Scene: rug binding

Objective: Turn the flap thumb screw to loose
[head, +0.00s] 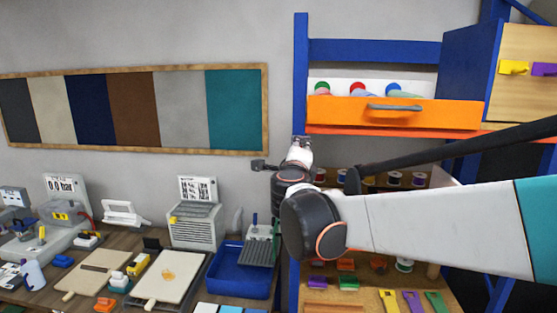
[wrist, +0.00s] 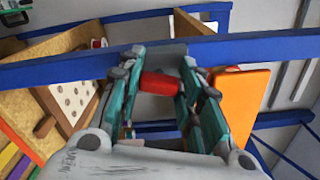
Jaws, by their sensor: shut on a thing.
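In the wrist view my gripper (wrist: 161,74) has its teal fingers closed on the two ends of a red cylinder (wrist: 160,83). I cannot tell whether this cylinder is the flap thumb screw, or whether it is fixed to anything. An orange panel (wrist: 240,103) shows just right of the fingers. In the head view my gripper (head: 301,144) is beside the blue post, below the left end of the orange flap (head: 345,115) with its grey handle (head: 395,107). My wrist and arm hide the shelf behind, and no thumb screw is clearly seen there.
The blue post (head: 300,70) is close to my gripper, and a blue beam (wrist: 60,70) crosses the wrist view. Shelves with spools (head: 393,179) lie behind my arm. A blue tray (head: 236,272) and a crowded bench (head: 120,262) are below left.

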